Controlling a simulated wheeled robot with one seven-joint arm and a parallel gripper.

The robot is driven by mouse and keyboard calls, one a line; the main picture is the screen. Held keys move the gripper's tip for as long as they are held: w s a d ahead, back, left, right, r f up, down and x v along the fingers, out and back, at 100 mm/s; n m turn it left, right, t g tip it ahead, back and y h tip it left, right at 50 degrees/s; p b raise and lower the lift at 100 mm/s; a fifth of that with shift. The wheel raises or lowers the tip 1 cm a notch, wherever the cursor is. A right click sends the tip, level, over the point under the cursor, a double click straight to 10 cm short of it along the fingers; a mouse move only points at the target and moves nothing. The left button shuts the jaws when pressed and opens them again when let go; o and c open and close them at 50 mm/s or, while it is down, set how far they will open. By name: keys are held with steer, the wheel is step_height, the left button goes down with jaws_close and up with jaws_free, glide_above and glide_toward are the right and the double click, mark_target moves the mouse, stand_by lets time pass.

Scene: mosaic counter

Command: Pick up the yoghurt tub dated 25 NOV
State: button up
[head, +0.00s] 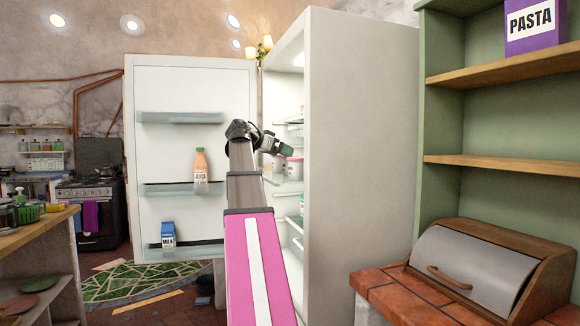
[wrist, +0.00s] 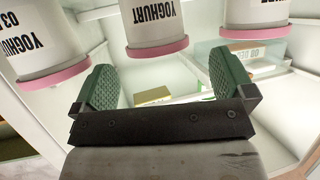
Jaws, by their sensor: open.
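Three white yoghurt tubs with pink lids appear upside down in the wrist view: a left tub (wrist: 35,45), a middle tub (wrist: 154,22) and a right tub (wrist: 255,12). The left tub's label reads YOGHURT with a date starting "03". The dates on the other two are cut off, so I cannot tell which is 25 NOV. My gripper (wrist: 163,85) is open and empty, its green pads apart, with the middle tub ahead between them. In the head view my gripper (head: 275,147) is at the fridge opening, by a pink-and-white tub (head: 295,168).
The open fridge (head: 360,140) has a tall side wall to the right of my arm. Its open door (head: 190,90) holds a juice bottle (head: 201,172) and a milk carton (head: 168,234). A clear bin (wrist: 265,70) with a label sits behind the right finger.

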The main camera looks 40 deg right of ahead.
steer(key=x, duration=0.4)
steer(key=shift+s+d+f, duration=0.1)
steer(key=shift+d+f, duration=0.2)
steer(key=c, duration=1.1)
steer(key=shift+o, duration=0.2)
steer(key=shift+r, duration=0.15)
